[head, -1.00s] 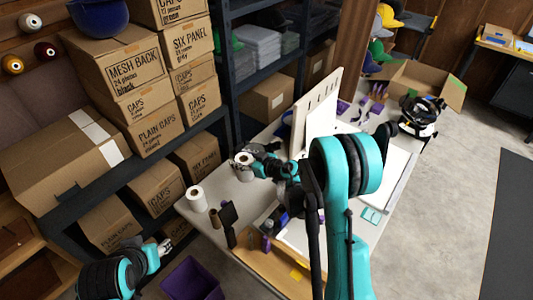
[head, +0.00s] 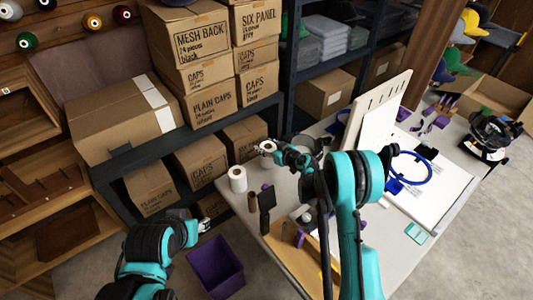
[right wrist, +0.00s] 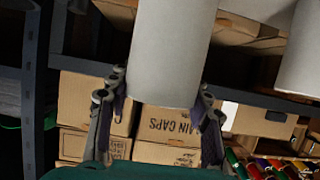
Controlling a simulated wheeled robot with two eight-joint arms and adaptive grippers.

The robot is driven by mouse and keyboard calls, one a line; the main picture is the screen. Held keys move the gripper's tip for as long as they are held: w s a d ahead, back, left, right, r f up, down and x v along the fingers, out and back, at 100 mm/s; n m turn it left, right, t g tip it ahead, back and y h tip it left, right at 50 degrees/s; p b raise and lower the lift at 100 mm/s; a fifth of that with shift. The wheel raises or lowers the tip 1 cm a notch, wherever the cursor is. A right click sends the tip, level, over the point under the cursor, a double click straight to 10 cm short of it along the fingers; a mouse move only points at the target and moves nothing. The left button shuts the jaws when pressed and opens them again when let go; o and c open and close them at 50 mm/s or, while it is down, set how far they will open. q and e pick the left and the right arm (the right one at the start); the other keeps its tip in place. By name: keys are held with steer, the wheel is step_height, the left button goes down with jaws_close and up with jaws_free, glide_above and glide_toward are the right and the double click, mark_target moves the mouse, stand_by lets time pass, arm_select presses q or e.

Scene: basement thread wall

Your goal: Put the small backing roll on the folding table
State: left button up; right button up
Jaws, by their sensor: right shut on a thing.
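A white roll (head: 267,146) is between the fingers of my right gripper (head: 275,151), which is shut on it at the table's back edge. In the right wrist view the roll (right wrist: 173,50) stands large between the two fingers (right wrist: 160,112). I cannot tell whether its base touches the table. A second white roll (head: 237,180) stands upright on the pale table (head: 232,196), to the left; part of it shows in the right wrist view (right wrist: 303,50). My left gripper (head: 205,226) hangs low near the shelf, apart from both rolls; its fingers are too small to read.
A brown roll (head: 252,202) and a dark upright tool (head: 266,205) stand near the table's left front. A pale slotted board (head: 378,115) stands behind my right arm. Shelves with cartons (head: 205,108) border the table's back. A purple bin (head: 215,268) is on the floor.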

step_height(320, 180, down, 3)
steer(key=shift+f+b, duration=0.1)
steer(key=shift+b, duration=0.4)
steer(key=o, duration=1.2)
